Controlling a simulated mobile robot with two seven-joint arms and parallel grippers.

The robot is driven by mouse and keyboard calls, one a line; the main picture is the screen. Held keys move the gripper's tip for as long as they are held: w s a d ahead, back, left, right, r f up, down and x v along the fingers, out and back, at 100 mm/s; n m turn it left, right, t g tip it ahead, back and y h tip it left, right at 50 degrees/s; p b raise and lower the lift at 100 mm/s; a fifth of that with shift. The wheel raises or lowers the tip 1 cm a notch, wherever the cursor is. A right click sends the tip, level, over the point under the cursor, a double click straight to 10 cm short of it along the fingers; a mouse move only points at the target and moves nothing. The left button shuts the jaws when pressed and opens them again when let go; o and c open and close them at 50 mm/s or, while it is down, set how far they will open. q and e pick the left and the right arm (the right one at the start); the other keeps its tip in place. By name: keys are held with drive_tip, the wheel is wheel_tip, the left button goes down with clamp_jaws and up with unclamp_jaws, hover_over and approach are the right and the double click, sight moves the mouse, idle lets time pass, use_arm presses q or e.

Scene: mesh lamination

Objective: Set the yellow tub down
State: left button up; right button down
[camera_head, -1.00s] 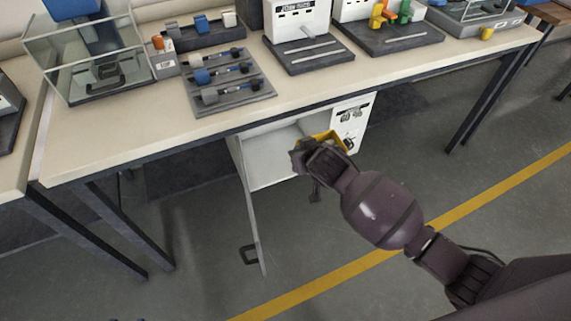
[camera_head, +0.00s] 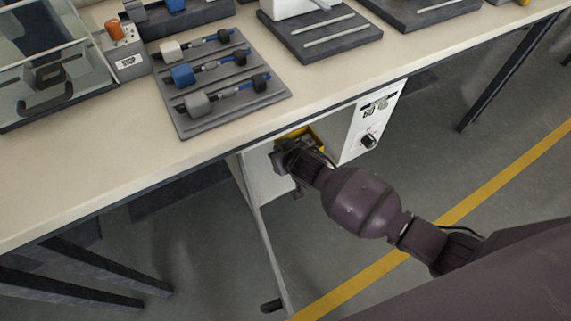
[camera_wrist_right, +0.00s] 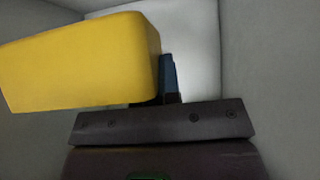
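The yellow tub (camera_head: 312,134) is at the mouth of the white cabinet (camera_head: 252,178) under the bench, mostly hidden behind my right gripper (camera_head: 284,152) in the head view. In the right wrist view the tub (camera_wrist_right: 85,62) fills the upper left, close in front of the gripper (camera_wrist_right: 168,80). One dark finger stands against the tub's right end; the other finger is hidden behind the tub. The gripper looks shut on the tub's wall. White and grey cabinet walls surround it. What lies under the tub is hidden. My left gripper is not in view.
The cabinet door (camera_head: 262,240) hangs open on the left, with a dark handle low down. A white panel with a dial (camera_head: 372,128) is right of the opening. The bench top (camera_head: 105,165) overhangs the cabinet. A grey rack (camera_head: 215,80) holds several tools.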

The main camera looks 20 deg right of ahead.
drive_tip(key=f, duration=0.2)
drive_tip(key=f+b, duration=0.1)
drive_tip(key=f, duration=0.1)
drive_tip(key=shift+s, duration=0.3)
drive_tip(key=shift+w+f, duration=0.15)
drive_tip(key=shift+f, duration=0.2)
wheel_tip(320, 180, down, 4)
drive_tip(key=shift+r+b, duration=0.1)
drive_tip(key=shift+b, duration=1)
drive_tip(key=shift+f, duration=0.4)
drive_tip(key=shift+w+r, duration=0.1)
drive_tip(key=shift+r, duration=0.2)
drive_tip(key=shift+f, duration=0.2)
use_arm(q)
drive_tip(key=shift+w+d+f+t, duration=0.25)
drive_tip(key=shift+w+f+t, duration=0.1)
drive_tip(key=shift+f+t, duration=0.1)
use_arm(e)
drive_tip(key=c, duration=1.3)
unclamp_jaws()
